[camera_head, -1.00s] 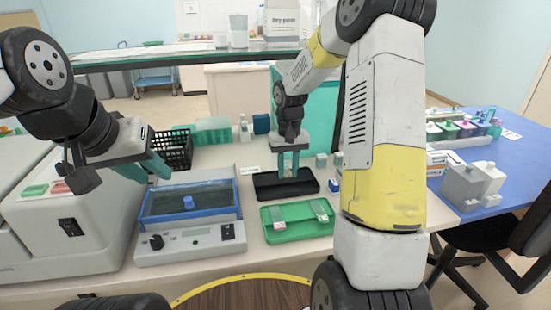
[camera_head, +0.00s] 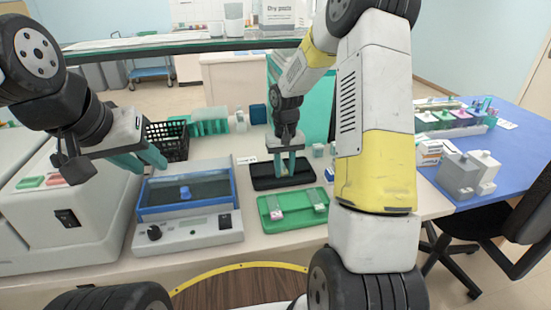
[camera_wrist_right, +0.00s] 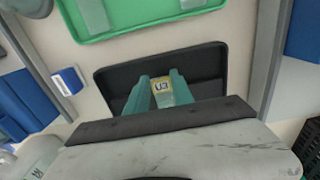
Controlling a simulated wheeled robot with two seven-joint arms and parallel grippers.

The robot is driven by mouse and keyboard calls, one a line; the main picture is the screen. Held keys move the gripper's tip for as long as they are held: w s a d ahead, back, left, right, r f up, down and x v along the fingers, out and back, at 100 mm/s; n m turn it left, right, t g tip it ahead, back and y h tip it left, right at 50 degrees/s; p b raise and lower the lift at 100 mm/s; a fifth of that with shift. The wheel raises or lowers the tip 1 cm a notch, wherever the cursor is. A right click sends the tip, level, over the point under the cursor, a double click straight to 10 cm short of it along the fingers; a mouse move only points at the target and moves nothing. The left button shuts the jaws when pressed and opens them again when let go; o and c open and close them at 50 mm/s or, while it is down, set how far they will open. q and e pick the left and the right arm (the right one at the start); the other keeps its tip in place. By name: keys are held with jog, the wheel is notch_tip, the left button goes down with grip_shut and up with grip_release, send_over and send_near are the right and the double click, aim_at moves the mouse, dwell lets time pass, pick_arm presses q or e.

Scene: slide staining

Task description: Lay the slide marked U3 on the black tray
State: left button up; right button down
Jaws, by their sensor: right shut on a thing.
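My right gripper (camera_wrist_right: 161,92) is shut on the slide marked U3 (camera_wrist_right: 161,87), whose yellow label end shows between the teal fingers in the right wrist view. The gripper is over the black tray (camera_wrist_right: 112,78), with the fingertips at or just above its floor; I cannot tell whether the slide touches it. In the head view the right gripper (camera_head: 287,168) hangs down over the black tray (camera_head: 265,184), and the slide is hardly visible there. My left gripper (camera_head: 147,162) is to the left, above the water bath's back corner, with its teal fingers apart and nothing seen between them.
A green tray (camera_head: 293,224) with two slides is in front of the black tray. The blue-rimmed water bath (camera_head: 187,213) stands to its left. A black basket (camera_head: 168,142) is behind the bath. Small bottles stand right of the black tray.

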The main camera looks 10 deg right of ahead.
jog(key=shift+f, duration=0.25)
jog(key=c, duration=1)
grip_release()
notch_tip(320, 180, up, 7)
jog(key=shift+f, duration=0.1)
jog(key=s+r+t, duration=0.3)
jog(key=s+r, duration=0.7)
jog(key=r, duration=0.3)
jog(key=s+r+t, duration=0.1)
jog(key=s, duration=0.4)
jog(key=s+a+r+t+y, duration=0.1)
jog(key=s+r, duration=0.1)
jog(key=s, duration=0.2)
jog(key=s+a+r+t+y, duration=0.1)
jog(key=s, duration=0.4)
jog(key=shift+s+a+r, duration=0.1)
jog(key=shift+s+r, duration=0.25)
